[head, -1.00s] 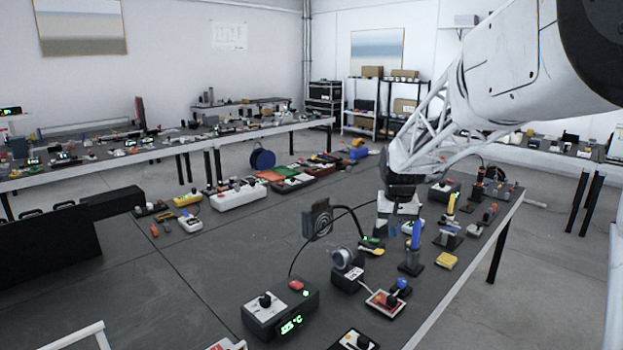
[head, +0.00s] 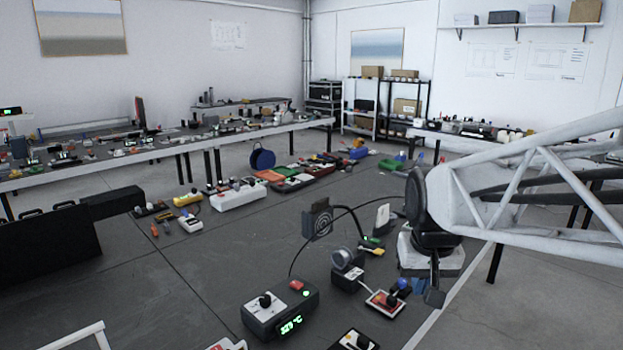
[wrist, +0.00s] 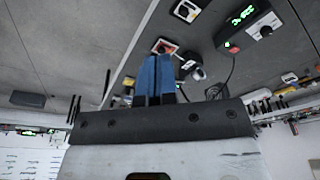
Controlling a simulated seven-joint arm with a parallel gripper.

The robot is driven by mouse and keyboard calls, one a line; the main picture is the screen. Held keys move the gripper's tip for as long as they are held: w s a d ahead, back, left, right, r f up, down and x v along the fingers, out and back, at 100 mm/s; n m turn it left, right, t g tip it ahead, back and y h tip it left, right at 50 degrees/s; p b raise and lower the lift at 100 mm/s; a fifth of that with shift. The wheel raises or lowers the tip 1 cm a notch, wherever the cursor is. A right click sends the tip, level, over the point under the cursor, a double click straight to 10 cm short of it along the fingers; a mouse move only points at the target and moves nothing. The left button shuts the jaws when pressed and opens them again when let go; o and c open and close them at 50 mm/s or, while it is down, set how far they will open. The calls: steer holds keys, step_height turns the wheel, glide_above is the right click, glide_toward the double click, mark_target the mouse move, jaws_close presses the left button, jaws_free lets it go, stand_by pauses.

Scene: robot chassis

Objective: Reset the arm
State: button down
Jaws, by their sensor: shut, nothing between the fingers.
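My gripper (wrist: 155,62) shows in the wrist view as two blue fingers pressed together, with nothing between them. It is in the air, and the view past it looks across the dark bench top, tilted. In the head view my white truss arm comes in from the right, with a dark round joint and the white hand below it. The hand hangs over the right part of the bench (head: 170,290), close to its right edge.
A grey station with a green display (head: 280,310) stands at the bench front. A dark fan box (head: 317,219) stands behind. A long white switch box (head: 238,196) lies farther back. The bench's left middle is clear.

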steer(key=s+f, duration=0.3)
steer(key=s, duration=1.1)
steer(key=shift+s+a+f+n+t, duration=0.2)
steer(key=shift+a+f+n+t, duration=0.1)
